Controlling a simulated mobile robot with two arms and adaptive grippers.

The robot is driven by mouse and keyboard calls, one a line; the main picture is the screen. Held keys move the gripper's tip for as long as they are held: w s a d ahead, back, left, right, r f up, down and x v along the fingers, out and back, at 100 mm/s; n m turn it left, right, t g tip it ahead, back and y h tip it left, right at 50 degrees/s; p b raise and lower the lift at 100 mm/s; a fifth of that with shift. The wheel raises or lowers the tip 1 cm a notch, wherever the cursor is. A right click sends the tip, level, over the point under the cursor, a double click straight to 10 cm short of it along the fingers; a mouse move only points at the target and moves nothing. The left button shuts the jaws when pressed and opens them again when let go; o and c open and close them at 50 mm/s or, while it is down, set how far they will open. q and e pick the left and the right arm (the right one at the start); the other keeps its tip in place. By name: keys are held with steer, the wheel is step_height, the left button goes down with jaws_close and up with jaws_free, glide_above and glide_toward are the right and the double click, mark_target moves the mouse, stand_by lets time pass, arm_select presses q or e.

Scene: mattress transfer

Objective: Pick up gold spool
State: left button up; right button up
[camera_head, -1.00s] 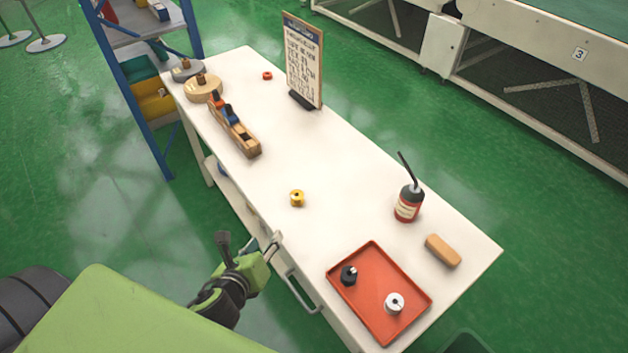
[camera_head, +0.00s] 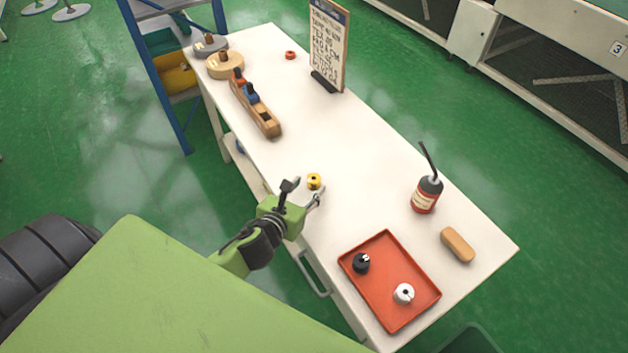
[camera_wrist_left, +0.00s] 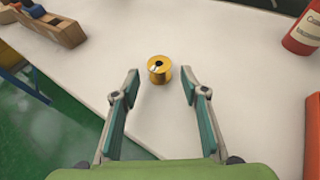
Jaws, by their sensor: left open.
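The gold spool (camera_head: 314,181) stands on the white table, near its left long edge in the head view. My left gripper (camera_head: 304,190) is open at that edge, with its fingertips close to the spool. In the left wrist view the gold spool (camera_wrist_left: 159,69) sits ahead of the open left gripper (camera_wrist_left: 160,86), centred between the two fingers and just past their tips. Nothing is between the fingers. My right gripper is not in view.
The white table (camera_head: 345,150) is clear around the spool. A red tray (camera_head: 383,309) holds a black spool (camera_head: 361,263) and a white spool (camera_head: 404,293). A red bottle (camera_head: 426,195) and a tan block (camera_head: 458,245) stand to the right. A wooden rack (camera_head: 262,115) lies further back.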

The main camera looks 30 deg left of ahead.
mark_target(311, 183)
arm_select(q)
steer(key=x, duration=0.5)
steer(key=shift+w+p, duration=0.15)
steer(key=shift+p, duration=0.15)
steer(key=c, duration=1)
